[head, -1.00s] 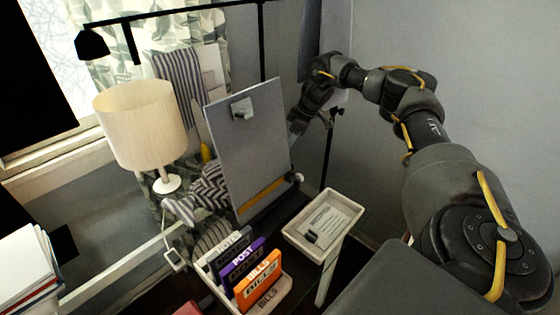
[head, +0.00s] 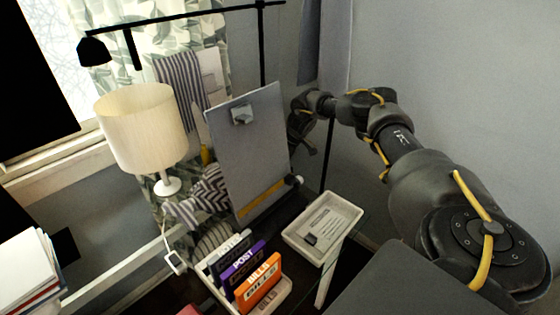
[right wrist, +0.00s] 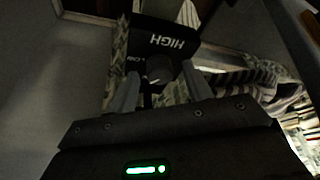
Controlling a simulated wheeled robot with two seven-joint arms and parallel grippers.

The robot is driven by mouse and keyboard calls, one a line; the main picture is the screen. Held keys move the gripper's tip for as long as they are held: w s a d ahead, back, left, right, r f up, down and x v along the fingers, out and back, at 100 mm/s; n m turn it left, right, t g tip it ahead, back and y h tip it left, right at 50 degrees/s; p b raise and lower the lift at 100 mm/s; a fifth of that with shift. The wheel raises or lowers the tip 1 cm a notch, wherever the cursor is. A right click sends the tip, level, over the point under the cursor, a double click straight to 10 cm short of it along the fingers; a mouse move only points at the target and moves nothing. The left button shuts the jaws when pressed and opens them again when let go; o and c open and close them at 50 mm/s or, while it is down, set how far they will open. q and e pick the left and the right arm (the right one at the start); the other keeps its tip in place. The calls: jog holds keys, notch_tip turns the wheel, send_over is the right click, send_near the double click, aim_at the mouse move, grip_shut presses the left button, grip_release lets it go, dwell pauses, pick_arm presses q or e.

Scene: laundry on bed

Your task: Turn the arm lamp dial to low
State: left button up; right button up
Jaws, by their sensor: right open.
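The black arm lamp (head: 93,50) hangs from a long bar at the upper left in the head view, with a thin upright pole behind the clipboard. In the right wrist view a round dark dial (right wrist: 159,67) sits on a black panel (right wrist: 165,38) marked HIGH, upside down; a smaller, partly hidden label reads like LOW. My right gripper (right wrist: 160,84) is open, its fingers on either side of the dial; contact cannot be told. In the head view my right gripper (head: 304,130) is beside the clipboard's right edge. The left gripper is out of view.
A clipboard (head: 245,150) stands upright beside the right gripper. A cream table lamp (head: 140,125) is at left. A file holder with orange, purple and other folders (head: 258,282) and a white tray (head: 345,207) are in front. A striped cloth shows near the gripper.

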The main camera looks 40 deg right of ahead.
jog(key=c, duration=1)
jog(key=shift+o, duration=0.2)
jog(key=shift+a+r+m+p, duration=0.15)
jog(key=shift+m+p, duration=0.15)
jog(key=shift+p, duration=0.2)
jog(key=m+h+p, duration=0.1)
jog(key=m+p, duration=0.2)
jog(key=p, duration=0.1)
jog(key=shift+s+r+t, duration=0.1)
jog(key=shift+t, duration=0.2)
jog(key=shift+f+m+h+p, duration=0.2)
jog(key=shift+m+h+p, duration=0.4)
jog(key=shift+m+p, duration=0.8)
jog(key=o, duration=1)
jog(key=shift+c, duration=0.2)
